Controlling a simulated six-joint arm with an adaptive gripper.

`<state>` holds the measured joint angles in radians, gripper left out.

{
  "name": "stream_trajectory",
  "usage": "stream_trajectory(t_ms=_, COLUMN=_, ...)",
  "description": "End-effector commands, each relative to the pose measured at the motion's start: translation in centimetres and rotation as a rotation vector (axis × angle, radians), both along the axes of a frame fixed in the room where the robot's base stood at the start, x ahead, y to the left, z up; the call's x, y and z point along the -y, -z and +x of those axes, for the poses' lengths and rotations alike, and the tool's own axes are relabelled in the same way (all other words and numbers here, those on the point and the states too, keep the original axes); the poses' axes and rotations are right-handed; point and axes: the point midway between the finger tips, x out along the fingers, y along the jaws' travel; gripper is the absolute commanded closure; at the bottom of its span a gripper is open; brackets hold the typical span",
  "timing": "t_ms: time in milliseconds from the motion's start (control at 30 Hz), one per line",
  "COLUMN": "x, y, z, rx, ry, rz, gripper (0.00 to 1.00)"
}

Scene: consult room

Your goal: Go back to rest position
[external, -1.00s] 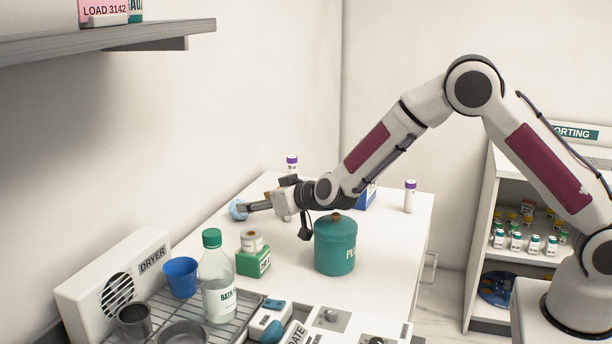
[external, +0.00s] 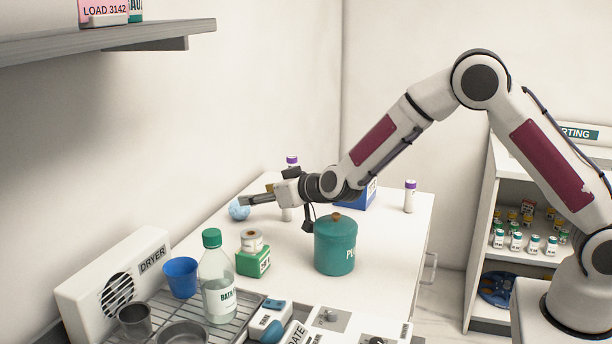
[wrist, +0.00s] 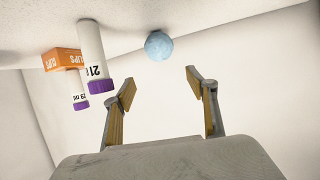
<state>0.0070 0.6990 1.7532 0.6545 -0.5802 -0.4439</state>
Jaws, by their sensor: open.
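My gripper (external: 258,196) is open and empty. It is held level above the white table, with its fingers pointing left. In the wrist view the two fingers of my gripper (wrist: 190,80) stand apart with nothing between them. A light blue ball (external: 239,210) lies on the table just beyond and below the fingertips. The ball (wrist: 159,46) also shows in the wrist view, apart from the fingers. My arm reaches in from the right, above a teal canister (external: 335,247).
Purple-capped vials (external: 410,196) (wrist: 96,60) and an orange clips box (wrist: 62,59) stand on the table. A bottle (external: 217,285), a blue cup (external: 180,277), a green box (external: 253,262) and a dryer (external: 115,285) are in front. A shelf unit (external: 480,250) stands at right.

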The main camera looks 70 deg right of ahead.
Motion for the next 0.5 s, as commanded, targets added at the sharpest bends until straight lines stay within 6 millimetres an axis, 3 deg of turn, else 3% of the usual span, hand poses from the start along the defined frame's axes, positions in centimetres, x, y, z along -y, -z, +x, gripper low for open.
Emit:
stream_trajectory(t_ms=167, x=1.4, y=-3.2, z=-0.2, rx=0.019, ry=-0.037, rz=-0.033, gripper=0.43)
stream_trajectory(t_ms=500, x=-1.2, y=-6.1, z=-3.0, rx=-0.054, ry=-0.149, rz=-0.008, gripper=0.43)
